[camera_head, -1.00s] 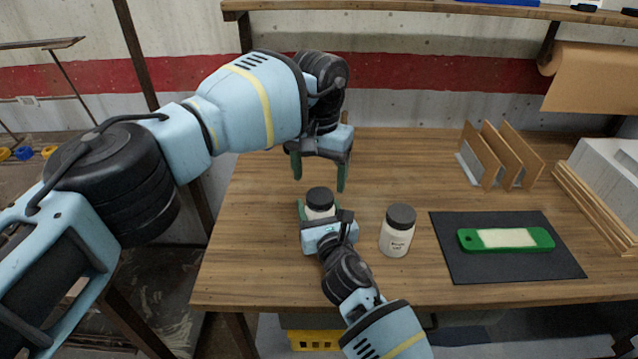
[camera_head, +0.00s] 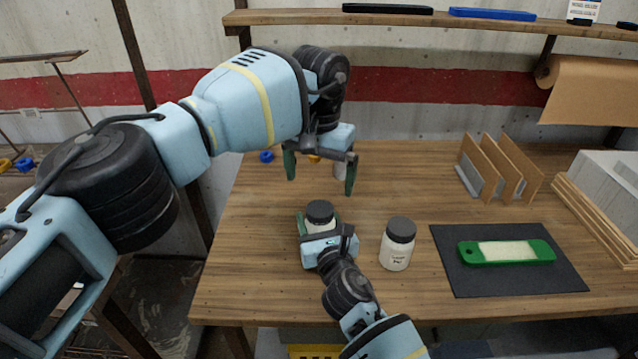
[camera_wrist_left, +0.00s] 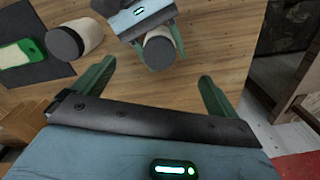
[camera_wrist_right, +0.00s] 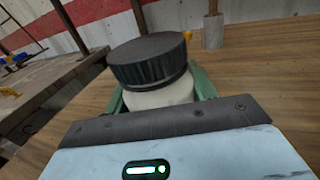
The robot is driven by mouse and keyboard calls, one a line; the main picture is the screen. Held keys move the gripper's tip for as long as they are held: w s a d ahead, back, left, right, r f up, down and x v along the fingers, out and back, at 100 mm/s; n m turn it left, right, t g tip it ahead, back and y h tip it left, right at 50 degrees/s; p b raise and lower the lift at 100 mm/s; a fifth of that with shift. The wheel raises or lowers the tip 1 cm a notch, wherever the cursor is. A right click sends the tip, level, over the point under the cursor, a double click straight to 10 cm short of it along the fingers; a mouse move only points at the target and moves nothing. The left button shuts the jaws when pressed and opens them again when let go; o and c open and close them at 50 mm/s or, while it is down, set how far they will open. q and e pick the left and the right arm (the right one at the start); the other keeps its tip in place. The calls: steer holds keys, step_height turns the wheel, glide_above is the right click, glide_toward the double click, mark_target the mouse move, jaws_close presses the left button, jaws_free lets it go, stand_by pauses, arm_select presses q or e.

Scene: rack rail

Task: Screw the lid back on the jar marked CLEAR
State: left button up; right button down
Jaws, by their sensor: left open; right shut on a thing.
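A white jar (camera_head: 319,225) with a black lid (camera_head: 319,210) on its top stands at the middle front of the table. My right gripper (camera_wrist_right: 160,95) is shut around the jar's body, below the lid. In the right wrist view the lid sits over the jar's mouth; I cannot tell whether it is threaded. The held jar's label is hidden. My left gripper (camera_head: 320,184) is open and empty, above and behind the held jar. A second white jar (camera_head: 396,256) with a black lid stands to the right; its label is too small to read surely.
A green case (camera_head: 506,251) lies on a dark mat (camera_head: 465,282) at the right. Wooden dividers (camera_head: 497,168) stand behind it. A small grey cylinder (camera_wrist_right: 213,32) and a blue item (camera_head: 266,157) are at the back. The table left of the held jar is clear.

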arm_select(q)
step_height(320, 180, up, 10)
steer(key=shift+f, duration=0.25)
arm_select(e)
steer(key=shift+c, duration=2.1)
jaws_free()
steer(key=shift+s+d, duration=0.2)
steer(key=shift+s, duration=0.35)
steer(key=p+v, duration=0.1)
steer(key=v, duration=0.5)
steer(key=shift+r, duration=0.1)
arm_select(q)
steer(key=r, duration=0.3)
steer(key=shift+s+r, duration=0.25)
steer(key=shift+r, duration=0.15)
arm_select(e)
steer(key=shift+s, duration=0.35)
